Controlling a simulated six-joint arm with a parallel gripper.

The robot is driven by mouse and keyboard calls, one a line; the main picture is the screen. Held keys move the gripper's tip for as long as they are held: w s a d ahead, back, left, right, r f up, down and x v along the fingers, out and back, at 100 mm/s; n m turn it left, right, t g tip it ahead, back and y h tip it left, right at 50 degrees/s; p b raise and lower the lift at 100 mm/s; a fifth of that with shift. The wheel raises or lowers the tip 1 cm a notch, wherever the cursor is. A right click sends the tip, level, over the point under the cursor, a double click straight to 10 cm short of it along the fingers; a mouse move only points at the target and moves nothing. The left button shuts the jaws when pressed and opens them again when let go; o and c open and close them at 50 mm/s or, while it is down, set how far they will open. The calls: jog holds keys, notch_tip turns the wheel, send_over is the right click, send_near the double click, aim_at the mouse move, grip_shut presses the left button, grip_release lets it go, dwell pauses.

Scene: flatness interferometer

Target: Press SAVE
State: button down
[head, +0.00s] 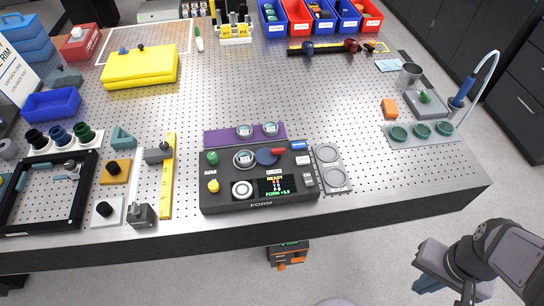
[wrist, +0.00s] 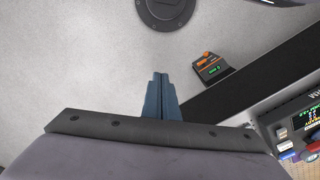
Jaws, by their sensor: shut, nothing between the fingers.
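The dark interferometer console marked FORM (head: 260,180) sits at the table's front edge. Its display (head: 276,186) shows lit text, and to its right are small light buttons (head: 308,180). A blue button (head: 298,145) is at its upper right. The SAVE label is too small to read, so I cannot tell which button it marks. In the wrist view, part of the console (wrist: 302,122) shows at the right edge, cut off. My gripper (wrist: 160,76) is shut and empty over the floor; in the head view it is at lower right, off the table and well away from the console.
A grey plate with two round recesses (head: 333,168) adjoins the console's right side. A purple plate (head: 219,139) lies behind it. A yellow bar (head: 167,178) stands to its left. An orange-and-black device (head: 288,255) is below the table edge.

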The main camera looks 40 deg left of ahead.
jog(key=s+a+f+n+g+y+p, duration=0.1)
jog(key=s+a+n, duration=0.1)
jog(key=a, duration=0.8)
jog(key=s+a+f+n+g+y+p, duration=0.1)
jog(key=a+p, duration=0.1)
jog(key=a, duration=0.9)
jog(key=w+a+r+m+y, duration=0.1)
jog(key=w+a+m, duration=0.1)
jog(key=a, duration=0.3)
jog(key=w+a+r+m+t+y, duration=0.1)
jog(key=w+a+m+y, duration=0.1)
jog(key=a, duration=0.4)
jog(key=w+a+r+m+t+y, duration=0.1)
jog(key=w+a+r+m+y, duration=0.1)
jog(key=w+a+m, duration=0.2)
jog(key=shift+w+a, duration=0.3)
jog(key=shift+a, duration=0.55)
jog(key=w+a+r+m+t, duration=0.1)
jog(key=w+r+m+t, duration=0.4)
jog(key=w+m, duration=0.5)
jog(key=shift+w+a+m+y, duration=0.3)
jog(key=shift+a+m+y, duration=0.1)
